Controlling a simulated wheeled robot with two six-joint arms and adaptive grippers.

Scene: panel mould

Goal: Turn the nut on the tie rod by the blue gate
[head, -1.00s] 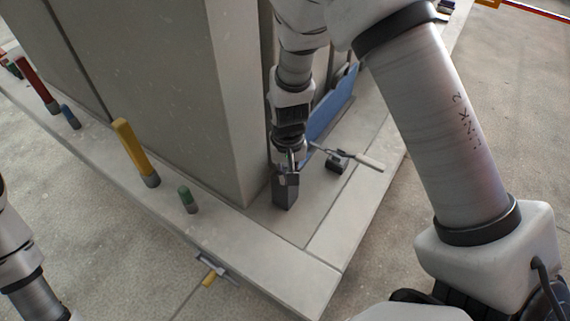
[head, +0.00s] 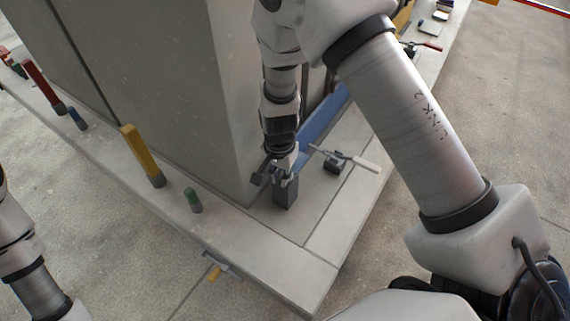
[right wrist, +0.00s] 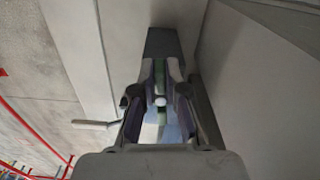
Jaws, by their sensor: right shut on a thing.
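The blue gate (head: 323,119) stands against the grey concrete panel, partly behind my right arm. My right gripper (head: 283,176) reaches down beside the panel's corner, in front of the gate, just above a dark grey block (head: 284,195). It is shut on what I take to be the nut, which the fingers mostly hide. The tie rod cannot be made out clearly. In the right wrist view the gripper's fingers (right wrist: 160,72) are close together, with the dark block (right wrist: 162,42) beyond them and blue below. My left arm shows at lower left; its gripper is out of frame.
A clamp (head: 335,162) with a pale handle stands right of the gripper. The tall panel (head: 190,80) is close on the left. Yellow (head: 141,152), green (head: 193,200), blue and red pegs line the ledge. The ledge's front corner is clear.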

